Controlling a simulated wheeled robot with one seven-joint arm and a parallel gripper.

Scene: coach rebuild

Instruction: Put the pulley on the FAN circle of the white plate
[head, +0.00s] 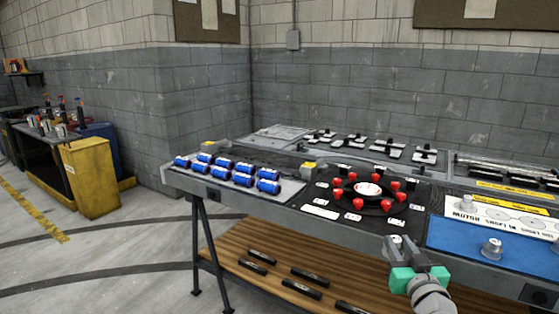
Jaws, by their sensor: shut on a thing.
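My gripper (404,253), with green parts behind its fingers, is in front of the table's front edge, left of the blue mat (459,241). It is shut on a small grey metal piece that looks like a pulley (393,243); the fingers partly hide it. The white plate (482,221) lies behind the blue mat at the right, with grey circles and printed labels too small to read surely. One silver metal piece (466,203) stands on the plate's left part. Another similar silver piece (492,248) stands on the blue mat.
A black round stand (368,189) with several red knobs sits left of the plate. Several blue cylinders (244,180) lie at the table's left end. Black bars (309,275) lie on the wooden lower shelf. Trays with black parts (390,153) line the back.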

